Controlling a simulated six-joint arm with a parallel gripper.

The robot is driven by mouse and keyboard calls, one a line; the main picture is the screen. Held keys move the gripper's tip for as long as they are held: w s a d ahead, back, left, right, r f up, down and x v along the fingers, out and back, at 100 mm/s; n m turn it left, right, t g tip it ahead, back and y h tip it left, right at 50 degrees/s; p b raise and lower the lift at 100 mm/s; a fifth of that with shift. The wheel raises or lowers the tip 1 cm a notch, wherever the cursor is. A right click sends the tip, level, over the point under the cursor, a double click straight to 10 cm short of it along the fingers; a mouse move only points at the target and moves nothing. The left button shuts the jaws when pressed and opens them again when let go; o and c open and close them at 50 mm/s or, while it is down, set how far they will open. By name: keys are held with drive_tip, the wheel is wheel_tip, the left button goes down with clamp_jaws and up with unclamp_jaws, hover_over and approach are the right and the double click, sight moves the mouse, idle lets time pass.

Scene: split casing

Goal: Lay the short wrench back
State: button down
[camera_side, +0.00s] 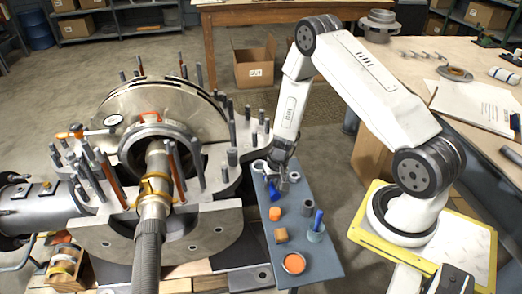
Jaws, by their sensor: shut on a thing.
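My gripper (281,180) is low over the far end of the narrow blue-grey side bench (327,262), beside the casing. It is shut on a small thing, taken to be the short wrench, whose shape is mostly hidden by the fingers. A blue piece (274,191) shows right at the fingertips; I cannot tell whether it is part of the held thing or stands behind it. I cannot tell whether the held thing touches the bench.
The split casing (215,225) with upright studs borders the bench on the left. A worktable (450,55) stands right.

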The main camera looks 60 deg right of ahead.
drive_tip(key=shift+f, duration=0.25)
unclamp_jaws()
idle(0.5)
drive_tip(key=shift+r, duration=3.5)
drive_tip(key=shift+a+r, duration=0.25)
drive_tip(key=shift+r, duration=0.25)
drive_tip(key=s+a+r+n, duration=0.2)
drive_tip(key=s+a+r, duration=0.1)
drive_tip(key=r, duration=0.3)
drive_tip(key=s+a+r+n+h, duration=0.1)
drive_tip(key=s+a+r+n, duration=0.2)
drive_tip(key=a+r, duration=0.2)
drive_tip(key=s+a+r+n+t, duration=0.1)
drive_tip(key=s+a+r+n, duration=0.1)
drive_tip(key=r, duration=0.5)
drive_tip(key=shift+s+a+r+h, duration=0.2)
drive_tip(key=shift+s+a+h, duration=0.2)
drive_tip(key=shift+s+a, duration=0.5)
